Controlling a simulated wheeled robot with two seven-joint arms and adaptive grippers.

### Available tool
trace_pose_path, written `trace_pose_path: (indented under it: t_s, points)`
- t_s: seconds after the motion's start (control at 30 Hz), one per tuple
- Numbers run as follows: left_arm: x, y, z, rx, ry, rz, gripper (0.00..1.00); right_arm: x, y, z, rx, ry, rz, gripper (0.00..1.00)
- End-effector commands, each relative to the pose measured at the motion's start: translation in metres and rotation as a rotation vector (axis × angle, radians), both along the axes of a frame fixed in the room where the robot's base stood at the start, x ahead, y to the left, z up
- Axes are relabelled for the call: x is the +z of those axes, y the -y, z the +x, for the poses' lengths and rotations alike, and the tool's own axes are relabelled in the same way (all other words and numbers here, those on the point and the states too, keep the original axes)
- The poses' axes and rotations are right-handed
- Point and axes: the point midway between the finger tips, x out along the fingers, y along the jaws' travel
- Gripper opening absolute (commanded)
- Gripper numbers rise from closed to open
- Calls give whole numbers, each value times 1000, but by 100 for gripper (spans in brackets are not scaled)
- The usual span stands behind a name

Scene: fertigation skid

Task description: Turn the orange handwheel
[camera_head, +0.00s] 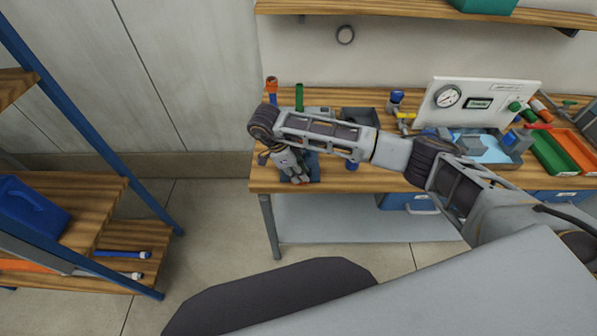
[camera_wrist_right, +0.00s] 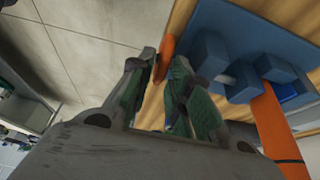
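My right gripper (camera_head: 293,168) reaches down at the left front corner of the workbench. In the right wrist view its two green-padded fingers (camera_wrist_right: 166,66) stand apart. A thin orange rim (camera_wrist_right: 165,58), which looks like the handwheel seen edge-on, lies between the fingertips, close to the left one. I cannot tell whether either finger touches it. The handwheel is hidden in the head view behind my wrist and gripper. A blue block-shaped fixture (camera_wrist_right: 212,50) and an orange pipe (camera_wrist_right: 278,125) are right of the fingers. My left gripper is not in view.
The wooden bench (camera_head: 262,175) carries a white gauge panel (camera_head: 430,115), a green bin (camera_head: 549,153) and an orange bin (camera_head: 574,149) further right. A rack with a blue jug (camera_head: 32,207) stands left. Open floor lies between the rack and bench.

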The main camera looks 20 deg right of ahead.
Motion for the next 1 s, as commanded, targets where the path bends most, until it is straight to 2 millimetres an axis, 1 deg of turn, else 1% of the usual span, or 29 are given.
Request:
trace_pose_path:
  t_s: [0.23,0.27,0.4,0.77,1.0]
  points:
    - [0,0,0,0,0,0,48,-1,0,0,0,0,0,20]
    - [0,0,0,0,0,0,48,-1,0,0,0,0,0,17]
    - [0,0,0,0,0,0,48,-1,0,0,0,0,0,0]
    - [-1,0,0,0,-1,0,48,-1,1,0,0,4,9,0]
    - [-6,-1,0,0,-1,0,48,-2,3,0,-1,16,56,0]
